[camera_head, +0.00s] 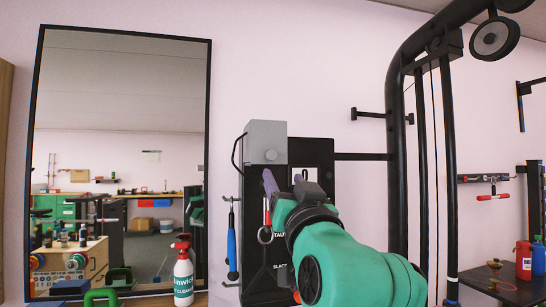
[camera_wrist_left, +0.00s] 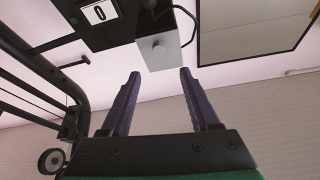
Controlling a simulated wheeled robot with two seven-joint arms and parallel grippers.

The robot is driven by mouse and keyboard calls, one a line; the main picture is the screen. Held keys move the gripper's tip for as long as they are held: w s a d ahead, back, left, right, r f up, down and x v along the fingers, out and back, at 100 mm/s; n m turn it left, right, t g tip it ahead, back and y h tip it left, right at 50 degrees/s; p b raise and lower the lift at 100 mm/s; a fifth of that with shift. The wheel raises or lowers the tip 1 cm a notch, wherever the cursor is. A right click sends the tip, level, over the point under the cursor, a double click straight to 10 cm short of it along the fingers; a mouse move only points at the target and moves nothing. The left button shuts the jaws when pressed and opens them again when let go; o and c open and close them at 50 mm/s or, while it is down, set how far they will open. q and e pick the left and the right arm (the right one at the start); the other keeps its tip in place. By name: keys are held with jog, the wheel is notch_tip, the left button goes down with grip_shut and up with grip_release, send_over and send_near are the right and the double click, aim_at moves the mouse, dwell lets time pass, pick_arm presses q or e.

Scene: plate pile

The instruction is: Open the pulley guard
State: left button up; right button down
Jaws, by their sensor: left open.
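A light grey box with a round knob, which looks like the pulley guard (camera_head: 262,140), sits at the top left of a black wall unit (camera_head: 318,155). A thin black handle (camera_head: 236,152) bows out from its left side. In the left wrist view, the guard (camera_wrist_left: 158,52) appears beyond the fingertips, upside down, with its handle (camera_wrist_left: 190,22) beside it. It looks shut. My left gripper (camera_head: 286,183) is open and empty, in front of the unit, just below the guard. The wrist view shows a clear gap between its purple fingers (camera_wrist_left: 159,76). My right gripper is not in view.
A tall mirror (camera_head: 120,110) hangs to the left. A black machine frame (camera_head: 398,150) with cables stands to the right. A blue-handled tool (camera_head: 231,245) hangs left of the unit. A white spray bottle (camera_head: 183,275) stands low left. The wall above the guard is clear.

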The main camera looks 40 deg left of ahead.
aim_at(272, 157)
pick_arm(q)
jog(key=p+x, duration=0.4)
jog(key=x, duration=0.8)
jog(key=shift+w+r, duration=0.1)
jog(key=shift+w, duration=0.05)
jog(key=shift+w+a, duration=0.25)
jog(key=shift+a, duration=0.05)
jog(key=shift+d, duration=0.1)
jog(key=shift+c, duration=0.4)
grip_shut()
